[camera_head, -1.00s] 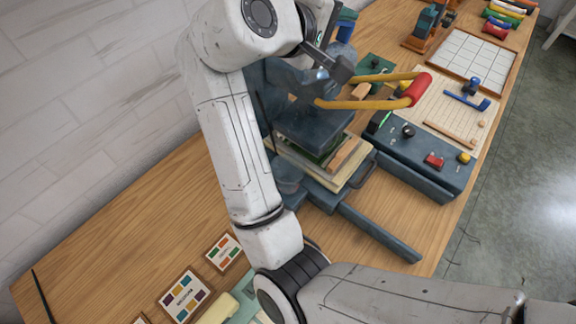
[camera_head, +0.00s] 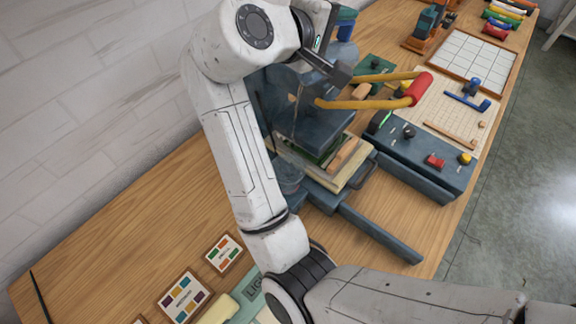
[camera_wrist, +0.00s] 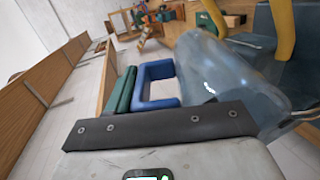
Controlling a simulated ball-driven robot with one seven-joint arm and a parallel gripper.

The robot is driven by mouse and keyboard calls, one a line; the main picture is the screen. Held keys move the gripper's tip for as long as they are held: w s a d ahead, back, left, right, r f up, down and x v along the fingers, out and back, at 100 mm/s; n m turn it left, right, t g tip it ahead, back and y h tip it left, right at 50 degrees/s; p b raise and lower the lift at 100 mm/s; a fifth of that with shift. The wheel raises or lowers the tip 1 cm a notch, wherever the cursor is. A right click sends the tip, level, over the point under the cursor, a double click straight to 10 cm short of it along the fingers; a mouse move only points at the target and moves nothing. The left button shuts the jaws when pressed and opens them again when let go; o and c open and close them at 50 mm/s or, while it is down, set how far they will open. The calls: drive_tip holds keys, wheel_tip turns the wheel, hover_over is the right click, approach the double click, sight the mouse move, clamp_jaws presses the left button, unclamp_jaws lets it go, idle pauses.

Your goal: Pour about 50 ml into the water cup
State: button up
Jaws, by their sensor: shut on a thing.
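My gripper (camera_head: 328,68) is at the upper middle of the head view, beside the dark blue-grey press. In the wrist view its dark edge crosses the lower middle, and a large clear vessel (camera_wrist: 222,80) sits tilted just beyond it; my gripper is shut on this vessel. The vessel shows faintly in the head view (camera_head: 287,92), in front of the press and partly hidden by my arm. I cannot make out any water level.
The press (camera_head: 325,125) has yellow bars with a red grip (camera_head: 418,88) reaching right. Books (camera_head: 345,168) lie under it. A blue-grey case (camera_head: 415,160) and a grid board (camera_head: 473,58) lie to the right. Colour cards (camera_head: 185,296) lie at the front left; wood between is clear.

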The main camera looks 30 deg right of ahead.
drive_tip(key=shift+a+f+h, duration=0.1)
drive_tip(key=shift+a+h, duration=0.2)
drive_tip(key=shift+a, duration=0.1)
idle(0.8)
drive_tip(key=shift+s+b, duration=0.2)
drive_tip(key=shift+b, duration=0.15)
drive_tip(key=shift+w+d+r+y+p, duration=0.1)
drive_tip(key=shift+d+r+y+p, duration=0.2)
drive_tip(key=shift+d+y+p, duration=0.15)
drive_tip(key=shift+w+d+r+y+p, duration=0.1)
drive_tip(key=shift+d+r+y+p, duration=0.2)
drive_tip(key=shift+d+p, duration=0.2)
drive_tip(key=shift+d+f+y, duration=0.15)
drive_tip(key=shift+f+y, duration=0.25)
drive_tip(key=shift+y, duration=0.05)
drive_tip(key=shift+w+d+r+g+y, duration=0.1)
drive_tip(key=shift+d+g+y, duration=0.1)
drive_tip(key=shift+y, duration=0.2)
drive_tip(key=shift+d+r+g+y, duration=0.1)
drive_tip(key=shift+g+y, duration=0.1)
drive_tip(key=shift+y, duration=0.2)
drive_tip(key=shift+r+p, duration=0.15)
drive_tip(key=shift+p, duration=0.65)
drive_tip(key=shift+d+y+p, duration=0.1)
drive_tip(key=shift+y+p, duration=0.2)
drive_tip(key=shift+p, duration=0.1)
drive_tip(key=shift+f, duration=0.3)
drive_tip(key=shift+r+p, duration=0.2)
drive_tip(key=shift+p, duration=0.25)
